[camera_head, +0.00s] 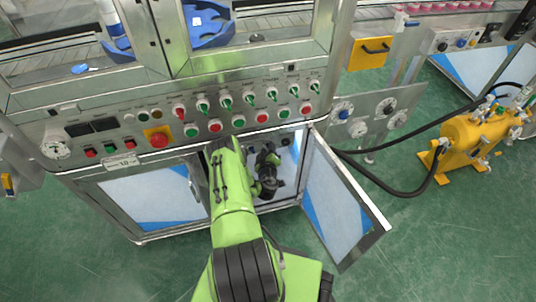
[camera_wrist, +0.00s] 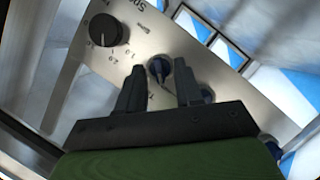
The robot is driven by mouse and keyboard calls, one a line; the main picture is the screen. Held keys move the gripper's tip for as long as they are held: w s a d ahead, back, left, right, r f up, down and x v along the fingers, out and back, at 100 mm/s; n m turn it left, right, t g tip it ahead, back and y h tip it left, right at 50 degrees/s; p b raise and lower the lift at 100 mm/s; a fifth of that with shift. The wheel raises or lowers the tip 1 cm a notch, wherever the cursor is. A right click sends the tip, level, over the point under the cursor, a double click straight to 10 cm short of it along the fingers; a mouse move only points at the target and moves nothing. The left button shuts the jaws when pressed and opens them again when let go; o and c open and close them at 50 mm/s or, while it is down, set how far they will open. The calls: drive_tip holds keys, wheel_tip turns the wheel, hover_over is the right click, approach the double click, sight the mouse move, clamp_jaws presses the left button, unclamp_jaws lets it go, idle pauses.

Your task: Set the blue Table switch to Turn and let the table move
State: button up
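The switch cannot be made out there.
The open cabinet door (camera_head: 340,195) stands to the right of my arm. Buttons and green switches line the panel (camera_head: 250,110) above.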

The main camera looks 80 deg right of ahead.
clamp_jaws()
